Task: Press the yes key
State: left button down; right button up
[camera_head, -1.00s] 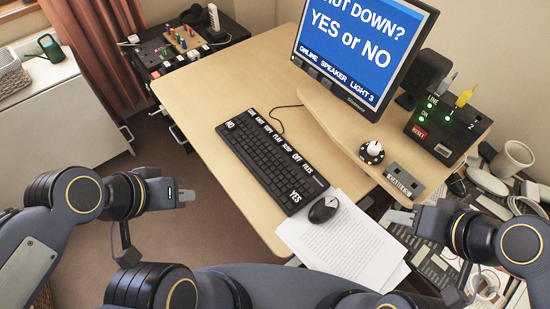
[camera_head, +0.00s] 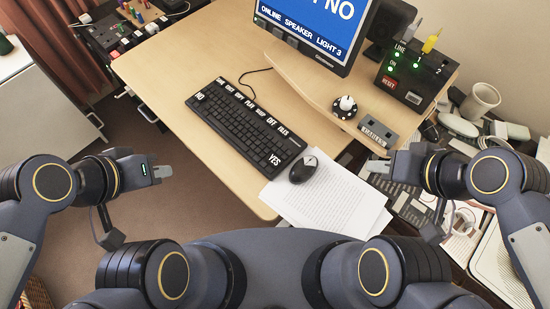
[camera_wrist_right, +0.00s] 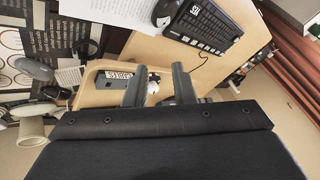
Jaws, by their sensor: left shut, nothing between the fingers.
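The black keyboard (camera_head: 245,125) lies on the wooden desk. Its yes key, a label reading YES (camera_head: 275,160), is at the near right end; it also shows in the right wrist view (camera_wrist_right: 195,10). A NO label (camera_head: 199,96) is at the far left end. My left gripper (camera_head: 165,171) is shut and empty, left of the desk's front edge and well apart from the keyboard. My right gripper (camera_head: 378,167) is to the right of the keyboard, near the desk's right side. In the right wrist view its two fingers (camera_wrist_right: 158,86) stand apart with nothing gripped.
A black mouse (camera_head: 302,170) rests on white papers (camera_head: 325,195) beside the YES end. A monitor (camera_head: 315,30) stands behind, with a raised shelf (camera_head: 300,85) and a box with a red RESET label (camera_head: 408,78) at right. Bare desk lies left of the keyboard.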

aim_at(275, 162)
jog(key=j+z, duration=1.15)
jog(key=k+j+z, duration=0.1)
jog(key=j+z, duration=0.25)
